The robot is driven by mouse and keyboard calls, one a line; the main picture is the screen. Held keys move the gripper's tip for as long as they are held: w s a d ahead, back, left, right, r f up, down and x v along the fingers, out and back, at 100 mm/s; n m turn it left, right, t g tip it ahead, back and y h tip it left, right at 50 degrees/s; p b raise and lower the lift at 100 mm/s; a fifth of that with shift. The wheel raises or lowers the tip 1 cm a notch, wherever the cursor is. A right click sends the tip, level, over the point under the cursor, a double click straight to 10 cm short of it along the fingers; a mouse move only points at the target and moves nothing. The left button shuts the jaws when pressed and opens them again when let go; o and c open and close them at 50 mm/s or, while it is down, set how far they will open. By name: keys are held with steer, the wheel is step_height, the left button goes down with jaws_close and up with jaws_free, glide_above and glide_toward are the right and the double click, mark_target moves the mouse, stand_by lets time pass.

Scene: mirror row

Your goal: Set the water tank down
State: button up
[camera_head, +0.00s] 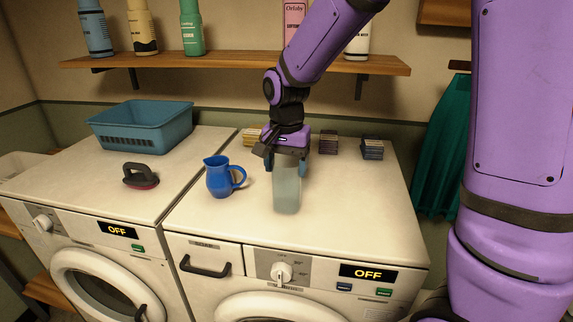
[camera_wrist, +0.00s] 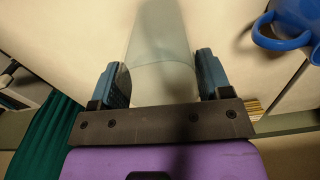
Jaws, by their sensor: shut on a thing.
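The water tank (camera_head: 287,190) is a pale, translucent grey-green container, upright in the head view over the top of the right-hand machine. My gripper (camera_head: 287,168) is shut on its upper part, with a blue-padded finger on each side. In the wrist view the water tank (camera_wrist: 161,50) stretches away between the two fingers of my gripper (camera_wrist: 160,78). Its lower end appears at or just above the machine top (camera_head: 340,205); I cannot tell whether it touches. The tank's top is hidden by my gripper.
A blue jug (camera_head: 219,178) stands just left of the tank. Small stacks (camera_head: 372,148) sit along the back under a bottle shelf (camera_head: 230,62). The machine top right of the tank is clear.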

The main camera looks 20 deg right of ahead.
steer(key=shift+f, duration=0.15)
steer(key=o, duration=1.2)
step_height(320, 180, up, 12)
steer(key=s+d+r+n+t, duration=0.1)
steer(key=s+d+n+t, duration=0.1)
steer(key=s, duration=0.9)
steer(key=s+d+r+n+t, duration=0.1)
steer(key=s+d+n+t, duration=0.2)
steer(key=s, duration=0.8)
steer(key=shift+s+d+r+n, duration=0.2)
steer(key=shift+d+r+n, duration=0.1)
steer(key=shift+d+n, duration=1.05)
steer(key=shift+a, duration=0.15)
